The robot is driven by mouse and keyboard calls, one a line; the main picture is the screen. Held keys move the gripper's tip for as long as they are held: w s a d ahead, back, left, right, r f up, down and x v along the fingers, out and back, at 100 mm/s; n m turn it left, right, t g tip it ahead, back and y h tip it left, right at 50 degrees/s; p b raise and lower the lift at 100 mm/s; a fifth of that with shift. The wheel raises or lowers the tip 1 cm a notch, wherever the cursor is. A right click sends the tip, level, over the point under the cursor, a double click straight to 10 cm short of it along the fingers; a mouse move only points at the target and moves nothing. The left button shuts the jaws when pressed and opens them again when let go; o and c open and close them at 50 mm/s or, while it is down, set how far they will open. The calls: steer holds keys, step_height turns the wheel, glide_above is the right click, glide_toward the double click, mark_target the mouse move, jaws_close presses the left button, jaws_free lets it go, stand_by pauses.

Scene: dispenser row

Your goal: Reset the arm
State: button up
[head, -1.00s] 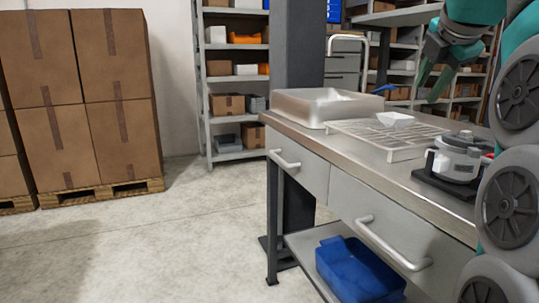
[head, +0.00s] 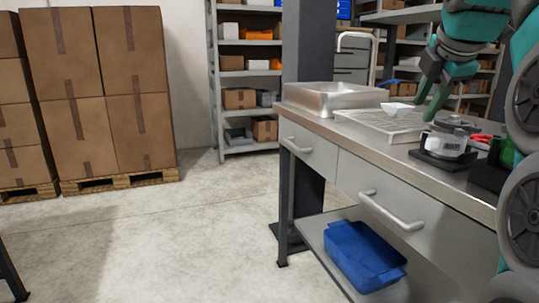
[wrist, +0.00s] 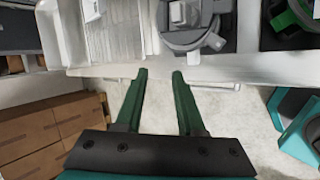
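My gripper (head: 430,110) hangs above the workbench at the right of the head view. In the wrist view my gripper (wrist: 159,76) shows two green fingers spread apart with nothing between them. The fingertips lie over the bench's front edge in that view, with floor visible between the fingers. My arm is bent, and its joints fill the right edge of the head view.
A green dispenser (wrist: 298,14) is further right. A blue bin (head: 362,257) sits below.

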steer(key=s+a+f+m+g, duration=0.2)
steer(key=s+a+f+m, duration=0.3)
steer(key=f, duration=0.5)
steer(key=s+a+f+m+g+y, duration=0.1)
steer(key=s+a+f+m+g, duration=0.2)
steer(key=s+f, duration=0.6)
steer(key=s+a+f+m+g, duration=0.2)
steer(key=s+a+f+m, duration=0.25)
steer(key=f, duration=0.75)
steer(key=s+a+f+m+g, duration=0.1)
steer(key=s+f+m+g, duration=0.1)
steer(key=s+f+m, duration=0.4)
steer(key=s+f, duration=0.4)
steer(key=s, duration=0.2)
steer(key=shift+s+a+f, duration=0.3)
steer(key=shift+s+f, duration=0.05)
steer(key=shift+f, duration=0.05)
